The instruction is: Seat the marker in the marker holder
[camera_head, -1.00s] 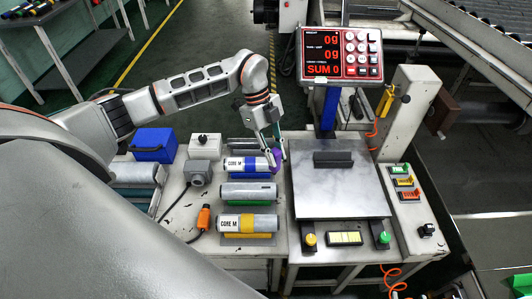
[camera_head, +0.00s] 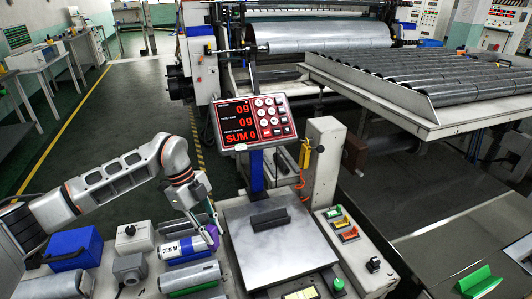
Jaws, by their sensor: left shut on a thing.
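My left gripper (camera_head: 213,227) points down at the right end of a silver roll with a blue band (camera_head: 184,248), labelled CORE M. It is shut on a small purple thing (camera_head: 214,237) that is mostly hidden by the fingers. I cannot tell whether this is the marker, or whether it touches the roll. I cannot pick out a marker holder with certainty. A yellow item (camera_head: 304,155) hangs on the side of the light grey post behind the scale. My right gripper is not in view.
Right of my gripper is a scale plate (camera_head: 278,250) with a black bar (camera_head: 270,219) and a red display (camera_head: 254,121). A blue box (camera_head: 75,250) and a grey roll (camera_head: 190,278) stand nearby. A roller conveyor (camera_head: 440,85) is at the back right; a green piece (camera_head: 482,282) is front right.

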